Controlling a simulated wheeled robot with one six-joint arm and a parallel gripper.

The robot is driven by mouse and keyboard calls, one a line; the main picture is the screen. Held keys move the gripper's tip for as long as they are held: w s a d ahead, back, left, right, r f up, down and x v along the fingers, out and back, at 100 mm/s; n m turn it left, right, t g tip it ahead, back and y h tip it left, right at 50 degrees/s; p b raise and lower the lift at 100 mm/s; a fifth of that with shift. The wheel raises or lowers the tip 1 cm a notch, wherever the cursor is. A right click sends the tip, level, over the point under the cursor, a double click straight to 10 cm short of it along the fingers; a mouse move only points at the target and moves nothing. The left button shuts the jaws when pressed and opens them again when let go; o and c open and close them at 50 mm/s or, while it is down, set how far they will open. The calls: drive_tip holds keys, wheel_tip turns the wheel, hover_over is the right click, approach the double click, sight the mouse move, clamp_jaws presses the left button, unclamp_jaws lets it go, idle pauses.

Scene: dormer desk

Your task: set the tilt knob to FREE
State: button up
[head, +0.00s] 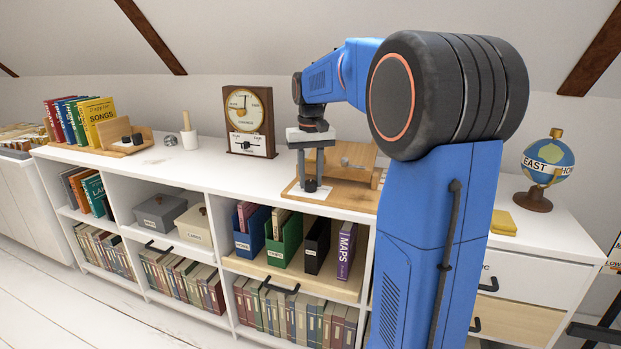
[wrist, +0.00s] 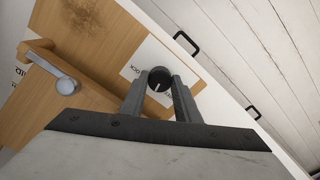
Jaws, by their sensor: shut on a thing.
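The tilt knob (head: 310,185) is a small black round knob on a white label plate at the front of a wooden stand (head: 340,196). In the wrist view the knob (wrist: 160,77) sits between my fingertips, with a white pointer line running toward the lower left of the picture. Part of a word, apparently ending in "OCK", shows on the white plate (wrist: 151,56) beside it. My gripper (head: 311,176) points down from above and is shut on the knob; it also shows in the wrist view (wrist: 159,84). The word FREE is not visible; my fingers cover part of the plate.
The stand has a tilted wooden board (head: 350,155) and a metal knob (wrist: 66,86). A wooden clock-like dial (head: 249,122) stands to the left on the white shelf top (head: 205,162). A globe (head: 547,162) and a yellow block (head: 502,223) are at the right.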

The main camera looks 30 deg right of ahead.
sight(311, 182)
idle(0.3)
drive_tip(key=o, duration=1)
drive_tip(key=shift+o, duration=0.2)
drive_tip(key=shift+r, duration=0.1)
wheel_tip(311, 182, up, 17)
drive_tip(key=shift+r, duration=0.15)
